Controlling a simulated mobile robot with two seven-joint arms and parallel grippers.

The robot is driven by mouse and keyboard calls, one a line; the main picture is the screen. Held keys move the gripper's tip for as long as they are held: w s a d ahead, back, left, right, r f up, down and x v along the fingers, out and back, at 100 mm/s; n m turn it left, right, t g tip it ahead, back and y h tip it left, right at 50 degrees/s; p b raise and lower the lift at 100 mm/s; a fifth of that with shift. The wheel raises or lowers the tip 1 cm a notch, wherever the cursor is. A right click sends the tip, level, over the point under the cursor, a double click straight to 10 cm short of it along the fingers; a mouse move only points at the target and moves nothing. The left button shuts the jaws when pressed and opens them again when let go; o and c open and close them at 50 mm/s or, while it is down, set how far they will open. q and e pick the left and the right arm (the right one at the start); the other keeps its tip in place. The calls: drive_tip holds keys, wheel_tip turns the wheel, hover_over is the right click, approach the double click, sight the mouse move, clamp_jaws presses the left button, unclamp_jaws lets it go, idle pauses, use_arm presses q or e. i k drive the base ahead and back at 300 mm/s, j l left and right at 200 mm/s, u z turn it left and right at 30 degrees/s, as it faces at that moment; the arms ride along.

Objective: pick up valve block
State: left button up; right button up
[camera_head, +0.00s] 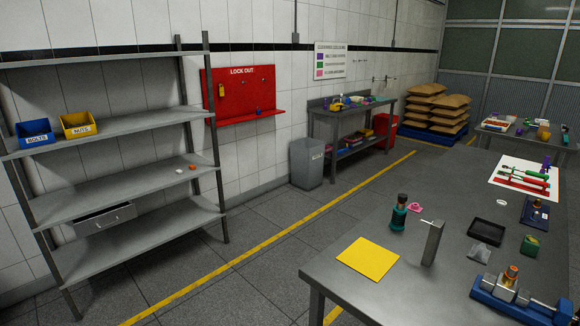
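No gripper or arm of mine shows in the head view. I cannot tell for certain which thing is the valve block. On the grey metal table (335,284) at the lower right, an upright silver-grey metal piece (432,243) stands right of a yellow mat (367,258). A blue vise-like fixture (497,298) at the lower right edge holds a copper-coloured fitting (510,275). A small green block (530,245) lies behind it. A green and black bottle-shaped item (398,214) stands near the table's left edge.
A black tray (488,232), a clear bag (480,253) and a white tool mat (510,168) are on the table. Shelving (110,128) stands left with a blue bin (35,133) and a yellow bin (78,125). The floor (260,280) between is clear.

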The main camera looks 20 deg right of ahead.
sight(505, 289)
drive_tip(key=i+j+z, duration=0.1)
drive_tip(key=z, duration=0.25)
drive_tip(key=i+j+z, duration=0.15)
drive_tip(key=z, duration=0.25)
drive_tip(key=i+j+z, duration=0.15)
drive_tip(key=z, duration=0.2)
